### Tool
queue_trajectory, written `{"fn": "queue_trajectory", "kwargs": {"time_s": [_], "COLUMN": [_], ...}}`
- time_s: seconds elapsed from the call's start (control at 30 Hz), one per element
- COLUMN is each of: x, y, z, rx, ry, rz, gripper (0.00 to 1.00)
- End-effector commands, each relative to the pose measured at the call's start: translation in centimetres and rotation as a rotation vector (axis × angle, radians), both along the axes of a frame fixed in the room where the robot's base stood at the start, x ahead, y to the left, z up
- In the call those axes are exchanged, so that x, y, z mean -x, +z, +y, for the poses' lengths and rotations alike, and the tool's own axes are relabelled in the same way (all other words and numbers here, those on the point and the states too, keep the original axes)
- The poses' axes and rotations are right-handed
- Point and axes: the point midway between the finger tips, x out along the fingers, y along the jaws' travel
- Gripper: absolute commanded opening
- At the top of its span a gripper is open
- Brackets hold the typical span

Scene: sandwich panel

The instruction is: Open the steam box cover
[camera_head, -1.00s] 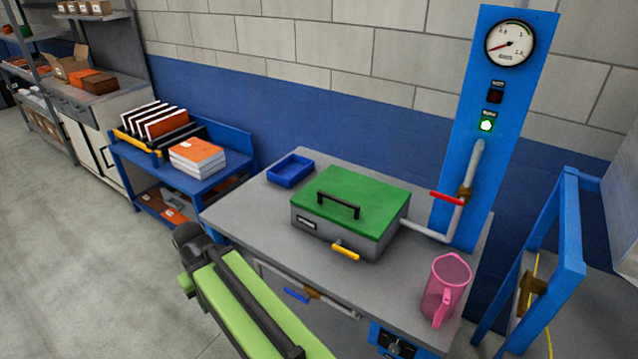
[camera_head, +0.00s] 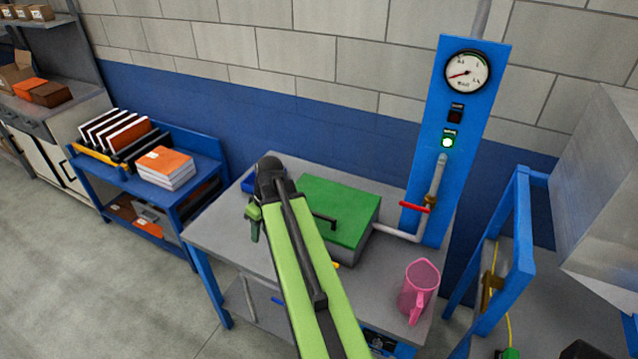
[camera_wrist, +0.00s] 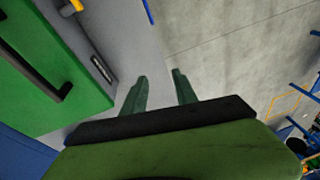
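The steam box has a green cover (camera_head: 340,207) that lies flat and shut on its grey body (camera_head: 347,250), on a grey table. In the head view my green arm crosses in front and hides the box's left part and most of its black handle (camera_head: 325,220). The wrist view shows the green cover (camera_wrist: 40,75) at the left with the black handle (camera_wrist: 35,70) on it. My gripper (camera_wrist: 160,75) is open and empty, its two fingers apart. It is beside the box, over the table edge and floor. In the head view its fingers (camera_head: 254,225) hang left of the box.
A pink jug (camera_head: 419,290) stands at the table's right front. A blue tray (camera_head: 250,182) is partly hidden behind my arm. A red-handled valve (camera_head: 415,205) and pipe join the box to a blue gauge panel (camera_head: 467,130). A yellow handle (camera_wrist: 72,7) sits at the box front.

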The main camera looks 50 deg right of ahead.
Motion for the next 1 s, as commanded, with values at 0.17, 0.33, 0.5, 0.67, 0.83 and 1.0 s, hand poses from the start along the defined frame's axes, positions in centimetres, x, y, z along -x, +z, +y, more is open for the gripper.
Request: {"fn": "queue_trajectory", "kwargs": {"time_s": [0.17,0.33,0.5,0.67,0.83,1.0], "x": [5.4,9.8,11.0,10.7,9.5,8.1], "y": [10.2,13.5,13.7,12.4,9.0,5.4], "z": [-13.8,-20.5,-22.1,-22.0,-21.6,-21.2], "rx": [0.014,0.054,0.069,0.069,0.068,0.069], "ry": [0.05,0.091,0.109,0.11,0.112,0.11], "rz": [-0.138,-0.219,-0.238,-0.238,-0.238,-0.237], "gripper": [0.35,0.35,0.35,0.35,0.35,0.35]}}
